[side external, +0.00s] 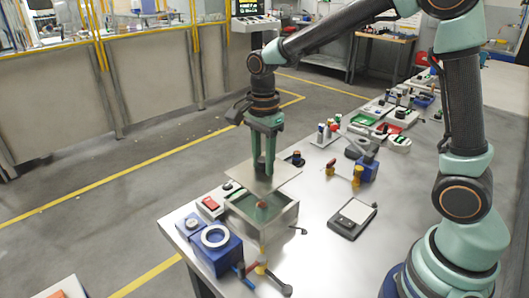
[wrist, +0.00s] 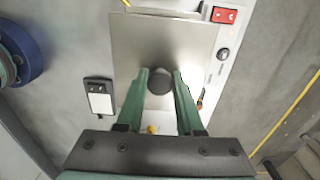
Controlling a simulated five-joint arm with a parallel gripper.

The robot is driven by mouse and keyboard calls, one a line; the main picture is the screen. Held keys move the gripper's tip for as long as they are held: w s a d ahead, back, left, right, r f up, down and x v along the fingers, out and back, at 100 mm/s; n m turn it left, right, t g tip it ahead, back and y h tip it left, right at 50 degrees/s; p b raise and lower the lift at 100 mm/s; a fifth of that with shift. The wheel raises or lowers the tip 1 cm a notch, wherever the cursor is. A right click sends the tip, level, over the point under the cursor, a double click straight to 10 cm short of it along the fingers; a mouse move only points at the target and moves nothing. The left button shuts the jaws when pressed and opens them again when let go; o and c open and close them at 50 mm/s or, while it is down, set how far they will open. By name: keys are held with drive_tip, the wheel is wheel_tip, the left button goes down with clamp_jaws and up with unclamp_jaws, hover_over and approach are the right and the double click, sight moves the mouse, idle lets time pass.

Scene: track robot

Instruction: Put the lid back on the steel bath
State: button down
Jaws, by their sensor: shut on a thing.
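The steel bath (side external: 272,224) is an open square metal box near the front left part of the bench, with a reddish thing (side external: 262,205) showing inside it. The lid (side external: 284,174) is a flat square steel plate, held above the bath and shifted toward its far side, with the bath's opening partly visible below it. My gripper (side external: 263,170) points down and is shut on the lid's knob. In the wrist view the dark round knob (wrist: 160,82) sits between the fingertips of my gripper (wrist: 160,76), and the lid (wrist: 150,40) hides most of the bath.
A box with a red switch (side external: 210,204) stands left of the bath. A blue device with a white ring (side external: 215,238) stands at the front left corner. Coloured handles (side external: 262,268) lie in front. A black scale (side external: 352,217) lies to the right, with bare bench around it.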

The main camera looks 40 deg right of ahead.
drive_tip(key=shift+a+f, duration=0.3)
drive_tip(key=shift+f, duration=3.15)
drive_tip(key=shift+f, duration=0.5)
drive_tip(key=shift+c, duration=2.3)
unclamp_jaws()
drive_tip(key=o, duration=0.5)
drive_tip(key=shift+c, duration=0.2)
